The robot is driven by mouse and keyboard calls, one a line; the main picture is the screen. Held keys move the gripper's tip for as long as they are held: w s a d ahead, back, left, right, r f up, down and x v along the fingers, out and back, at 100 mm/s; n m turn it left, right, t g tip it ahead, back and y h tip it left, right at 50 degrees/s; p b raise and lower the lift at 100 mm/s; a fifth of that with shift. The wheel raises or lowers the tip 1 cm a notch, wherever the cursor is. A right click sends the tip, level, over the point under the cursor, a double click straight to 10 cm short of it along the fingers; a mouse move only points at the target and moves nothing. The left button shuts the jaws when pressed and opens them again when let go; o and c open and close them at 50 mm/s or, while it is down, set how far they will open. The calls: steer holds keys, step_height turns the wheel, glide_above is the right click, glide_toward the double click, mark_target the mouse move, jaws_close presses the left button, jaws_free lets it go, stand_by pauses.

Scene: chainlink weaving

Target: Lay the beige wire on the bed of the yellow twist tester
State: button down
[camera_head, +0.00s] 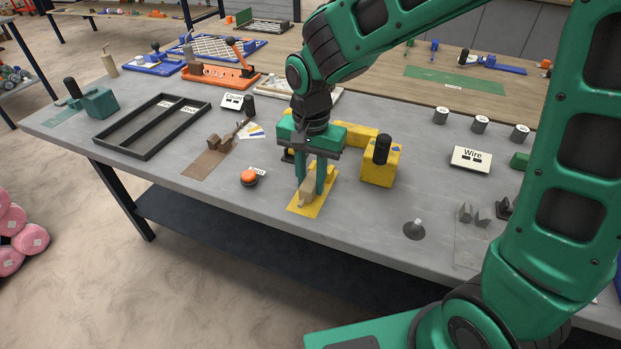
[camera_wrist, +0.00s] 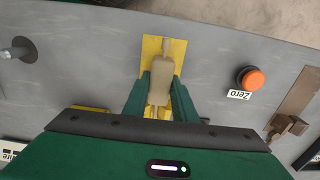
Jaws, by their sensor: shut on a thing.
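The beige wire (camera_head: 307,189) is a short, pale piece gripped between the two green fingers of my gripper (camera_head: 311,185). In the wrist view the wire (camera_wrist: 162,72) lies lengthwise between the fingertips (camera_wrist: 161,88), over the yellow plate. The yellow twist tester (camera_head: 378,168) has a block with a black knob and a flat yellow plate (camera_head: 322,208) at the table's front. The wire is above or on this plate; I cannot tell whether it touches. My gripper hides part of the tester behind it.
An orange Zero button (camera_head: 249,177) stands left of the plate. A brown tester (camera_head: 214,150) and a black divided tray (camera_head: 150,126) lie farther left. A grey round base with a peg (camera_head: 414,229) and a Wire sign (camera_head: 471,159) are to the right.

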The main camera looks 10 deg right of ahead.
steer(key=shift+f, duration=0.55)
steer(key=c, duration=1.4)
jaws_free()
step_height(320, 180, up, 11)
steer(key=shift+f, duration=0.15)
